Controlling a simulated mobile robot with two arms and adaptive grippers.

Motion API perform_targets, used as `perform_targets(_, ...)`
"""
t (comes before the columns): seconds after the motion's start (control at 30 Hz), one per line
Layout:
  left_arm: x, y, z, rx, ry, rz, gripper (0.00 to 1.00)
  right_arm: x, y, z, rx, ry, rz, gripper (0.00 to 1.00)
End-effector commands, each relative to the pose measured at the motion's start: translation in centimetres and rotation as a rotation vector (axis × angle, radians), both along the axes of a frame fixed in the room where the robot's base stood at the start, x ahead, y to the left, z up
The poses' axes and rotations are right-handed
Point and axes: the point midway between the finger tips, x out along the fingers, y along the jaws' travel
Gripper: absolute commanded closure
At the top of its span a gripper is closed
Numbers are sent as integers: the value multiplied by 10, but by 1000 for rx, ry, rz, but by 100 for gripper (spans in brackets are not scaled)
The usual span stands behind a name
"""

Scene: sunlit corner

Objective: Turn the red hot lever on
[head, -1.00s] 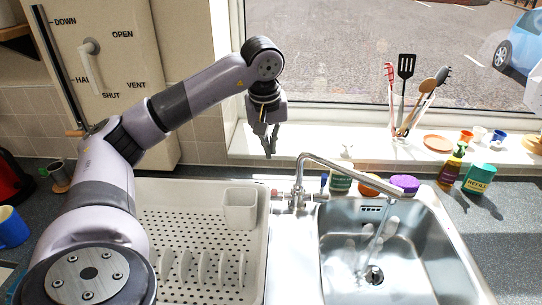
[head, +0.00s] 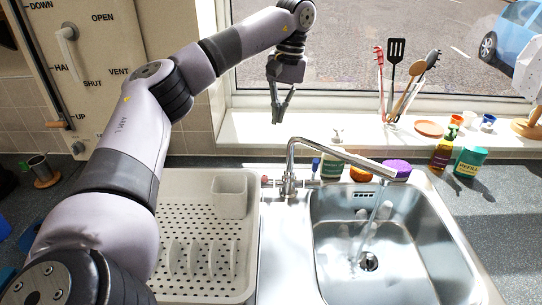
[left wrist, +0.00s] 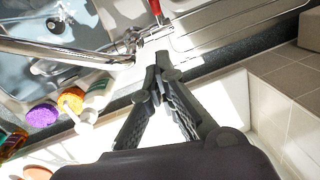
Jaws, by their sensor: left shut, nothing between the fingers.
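The chrome tap (head: 289,178) stands behind the steel sink (head: 330,255), its spout reaching right over the basin with a stream of water below it. A small red end, likely the hot lever (head: 265,181), shows at the tap's left side. A red lever (left wrist: 156,9) also shows at the top of the left wrist view. My left gripper (head: 277,121) is above and behind the tap, in front of the sill. Its fingers (left wrist: 157,72) are shut and empty, apart from the lever. My right gripper is not in view.
A white draining rack (head: 205,270) lies left of the sink. A green bottle (head: 331,166), an orange item (head: 361,173) and a purple item (head: 397,168) stand behind the basin. A utensil pot (head: 393,112) is on the sill. A cream panel (head: 105,60) is behind my arm.

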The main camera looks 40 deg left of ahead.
Motion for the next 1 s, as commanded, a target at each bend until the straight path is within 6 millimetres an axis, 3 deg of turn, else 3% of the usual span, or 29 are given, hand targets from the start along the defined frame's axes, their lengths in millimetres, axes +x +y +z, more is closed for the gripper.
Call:
perform_targets(0.17, -3, 2, -22, 0, 5, -2, 100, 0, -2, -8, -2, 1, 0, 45)
perform_targets(0.33, -8, 4, -57, -1, 7, -1, 100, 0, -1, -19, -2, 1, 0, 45)
perform_targets(0.57, -15, 8, -100, 1, 7, -1, 100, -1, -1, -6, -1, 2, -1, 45)
perform_targets(1.0, -40, -5, -123, 0, 1, 1, 100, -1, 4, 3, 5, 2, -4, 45)
